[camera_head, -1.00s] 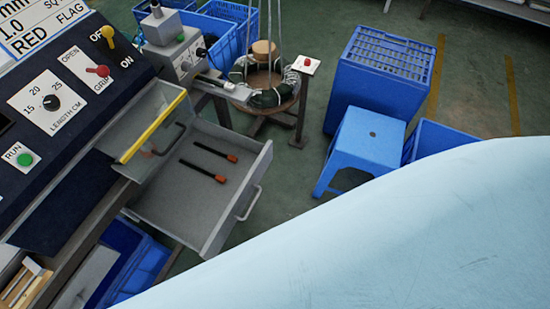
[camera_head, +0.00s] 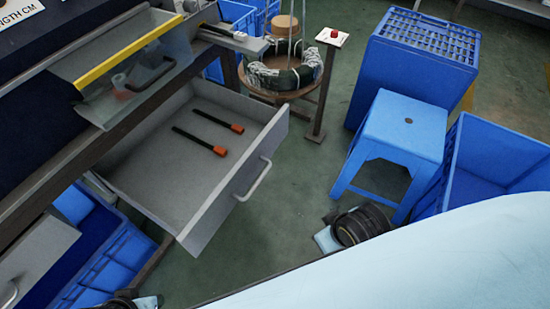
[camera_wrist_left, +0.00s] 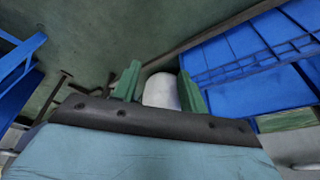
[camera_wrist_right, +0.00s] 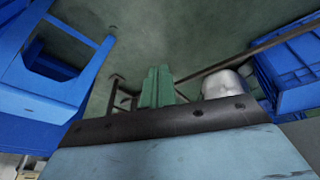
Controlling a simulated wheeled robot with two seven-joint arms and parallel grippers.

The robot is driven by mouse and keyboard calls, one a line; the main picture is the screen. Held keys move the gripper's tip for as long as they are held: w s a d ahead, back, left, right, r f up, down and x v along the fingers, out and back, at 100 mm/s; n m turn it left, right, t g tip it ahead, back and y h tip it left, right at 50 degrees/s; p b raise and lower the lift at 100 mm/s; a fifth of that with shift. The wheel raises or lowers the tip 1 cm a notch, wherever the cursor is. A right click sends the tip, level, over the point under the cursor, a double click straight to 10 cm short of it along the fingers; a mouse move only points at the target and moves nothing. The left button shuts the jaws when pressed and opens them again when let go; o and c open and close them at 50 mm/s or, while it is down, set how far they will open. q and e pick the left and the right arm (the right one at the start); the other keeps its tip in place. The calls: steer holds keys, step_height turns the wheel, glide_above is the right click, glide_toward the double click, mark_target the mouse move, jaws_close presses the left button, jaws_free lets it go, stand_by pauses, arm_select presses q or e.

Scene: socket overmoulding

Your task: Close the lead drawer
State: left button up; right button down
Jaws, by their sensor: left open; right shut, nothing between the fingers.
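The lead drawer (camera_head: 185,195) is grey and stands pulled open below the machine. Its bar handle (camera_head: 254,180) is on the front panel, facing right. Two black leads with orange ends (camera_head: 222,150) lie inside it. My left gripper (camera_wrist_left: 159,69) shows in the left wrist view with its green fingers apart; a pale rounded object shows between them, apparently beyond. My right gripper (camera_wrist_right: 157,87) shows in the right wrist view with its fingers together and empty. In the head view neither gripper's fingers can be made out, and no contact with the drawer shows.
A clear guard with a yellow edge (camera_head: 130,45) hangs above the drawer. A blue stool (camera_head: 397,135), a blue crate stack (camera_head: 420,60) and an open blue crate (camera_head: 490,165) stand to the right. A round stand with a cable coil (camera_head: 285,75) is behind.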

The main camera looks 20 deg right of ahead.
steer(key=w+d+r+n+t+h+b, duration=0.35)
steer(key=w+d+r+n+t, duration=0.65)
steer(key=w+r+n+t, duration=0.35)
steer(key=n+g+y, duration=0.3)
steer(key=n+y, duration=1.2)
steer(key=n, duration=1.3)
glide_toward(263, 139)
steer(key=shift+h, duration=0.25)
steer(key=x, duration=0.6)
steer(key=shift+s+r+b, duration=0.1)
steer(key=shift+s+b, duration=0.05)
steer(key=shift+b, duration=0.25)
arm_select(q)
steer(key=w+d+r+t+h, duration=0.1)
steer(key=w+r+t, duration=0.3)
steer(key=r, duration=0.4)
steer(key=w+d+r+t+h, duration=0.2)
steer(key=r+t, duration=0.4)
steer(key=r, duration=0.3)
steer(key=w+d+r+m+t+h, duration=0.1)
steer(key=w+d+r+t, duration=0.3)
steer(key=r, duration=0.5)
steer(key=shift+w+t+h, duration=0.7)
steer(key=shift+w+t, duration=0.15)
steer(key=shift+t, duration=0.05)
arm_select(e)
steer(key=shift+w+a, duration=0.35)
steer(key=shift+w, duration=0.05)
